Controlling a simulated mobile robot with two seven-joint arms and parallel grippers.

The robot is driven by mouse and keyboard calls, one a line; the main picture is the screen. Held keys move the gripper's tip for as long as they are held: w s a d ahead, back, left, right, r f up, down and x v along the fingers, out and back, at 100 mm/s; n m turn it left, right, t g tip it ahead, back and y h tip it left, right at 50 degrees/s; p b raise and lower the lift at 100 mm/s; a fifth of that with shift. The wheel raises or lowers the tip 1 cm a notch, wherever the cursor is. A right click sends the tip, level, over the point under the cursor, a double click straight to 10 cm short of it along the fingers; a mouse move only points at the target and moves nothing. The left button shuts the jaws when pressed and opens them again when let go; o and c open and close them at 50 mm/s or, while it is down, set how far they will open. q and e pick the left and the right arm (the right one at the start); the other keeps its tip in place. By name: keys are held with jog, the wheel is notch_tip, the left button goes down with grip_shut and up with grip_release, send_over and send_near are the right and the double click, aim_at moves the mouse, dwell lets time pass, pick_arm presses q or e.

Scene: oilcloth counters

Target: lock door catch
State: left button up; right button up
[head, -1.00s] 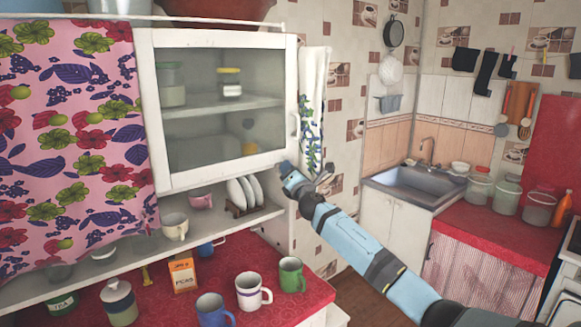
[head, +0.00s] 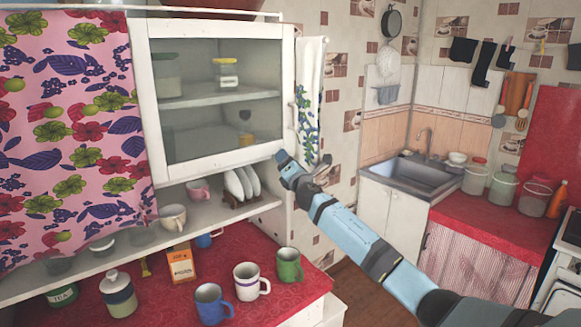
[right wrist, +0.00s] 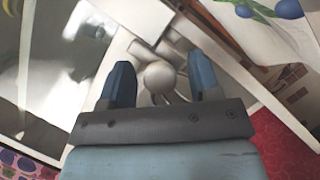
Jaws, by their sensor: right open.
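The white cabinet door (head: 282,60) with a glass pane is closed on the wall cupboard in the head view. My right gripper (head: 281,157) is at the door's lower right corner and covers the catch there. In the right wrist view, a pale round knob (right wrist: 160,77) with a light metal bar (right wrist: 144,52) behind it, seemingly the catch, shows between the two fingers. The right gripper (right wrist: 161,88) is open, one finger on each side of the knob, with visible gaps. I cannot tell whether the catch is locked. My left gripper is not in view.
White plates (head: 240,183) stand on the shelf below. Mugs, such as a green mug (head: 289,265), stand on the red counter (head: 270,300). A sink (head: 413,175) is at right.

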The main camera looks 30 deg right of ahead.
jog(key=b+v, duration=0.2)
jog(key=v, duration=1.1)
jog(key=shift+s+b, duration=0.3)
jog(key=shift+s, duration=0.1)
jog(key=shift+f, duration=0.1)
jog(key=s+a+f+m+g+y, duration=0.25)
jog(key=s+a+f, duration=0.25)
jog(key=f, duration=0.4)
jog(key=s+a+f+m+g+y, duration=0.1)
jog(key=s+a+f+m, duration=0.35)
jog(key=f, duration=0.55)
jog(key=s+a+f+m+g+y, duration=0.15)
jog(key=s+a+f, duration=0.3)
jog(key=f, duration=0.45)
jog(key=s+a+f+m+g+y, duration=0.1)
jog(key=s+a+f+m, duration=0.3)
jog(key=s, duration=0.3)
jog(key=s+a+f+m+g, duration=0.2)
jog(key=s+a+f+m, duration=0.2)
jog(key=s, duration=0.4)
jog(key=s+a+f+m+g+y, duration=0.1)
jog(key=s+a+f+m, duration=0.3)
jog(key=s, duration=0.3)
jog(key=shift+a+f+m+g+y, duration=0.3)
jog(key=shift+a+f+m+g, duration=0.1)
jog(key=shift+a, duration=0.4)
jog(key=shift+s, duration=0.15)
